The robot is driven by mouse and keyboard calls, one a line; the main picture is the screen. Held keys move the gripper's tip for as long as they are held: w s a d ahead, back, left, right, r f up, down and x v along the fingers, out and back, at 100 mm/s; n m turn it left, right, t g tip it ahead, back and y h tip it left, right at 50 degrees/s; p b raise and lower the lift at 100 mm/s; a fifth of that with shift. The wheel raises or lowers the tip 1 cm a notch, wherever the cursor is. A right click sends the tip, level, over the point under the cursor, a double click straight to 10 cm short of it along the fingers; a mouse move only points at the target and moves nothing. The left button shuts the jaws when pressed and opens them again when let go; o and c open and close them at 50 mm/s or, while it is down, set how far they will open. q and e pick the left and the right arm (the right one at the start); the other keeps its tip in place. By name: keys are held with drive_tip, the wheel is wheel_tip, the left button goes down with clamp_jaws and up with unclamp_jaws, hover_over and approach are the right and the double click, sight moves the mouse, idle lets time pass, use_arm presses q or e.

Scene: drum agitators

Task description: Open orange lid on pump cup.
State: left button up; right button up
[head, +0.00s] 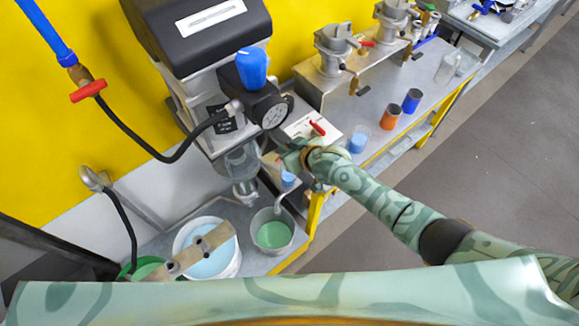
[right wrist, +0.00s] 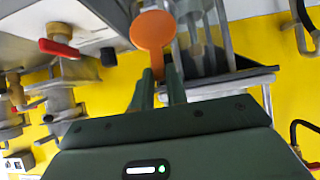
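The round orange lid (right wrist: 153,30) shows in the right wrist view, with a narrow orange tab pointing down toward my fingers. My right gripper (right wrist: 159,85) has its two green fingers apart, one on each side of the tab's lower end. Whether they press on the tab cannot be told. Behind the lid is a clear, grey-framed body, probably the pump cup. In the head view my right gripper (head: 292,155) is just below and right of the pump's gauge (head: 275,112), and the lid cannot be made out there. My left gripper is out of view.
The black-topped machine (head: 210,30) stands left of the gripper, with a black hose. A white bucket (head: 232,255) and a metal bucket of green liquid (head: 273,235) stand below. An orange cup (head: 390,117) and a blue cup (head: 412,101) stand on the bench; the floor right is clear.

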drive_tip(key=shift+w+a+b, duration=0.7)
drive_tip(key=shift+w+b, duration=0.15)
drive_tip(key=shift+w, duration=0.1)
drive_tip(key=shift+w+a, duration=0.25)
drive_tip(key=shift+w+r, duration=0.1)
drive_tip(key=shift+r, duration=0.1)
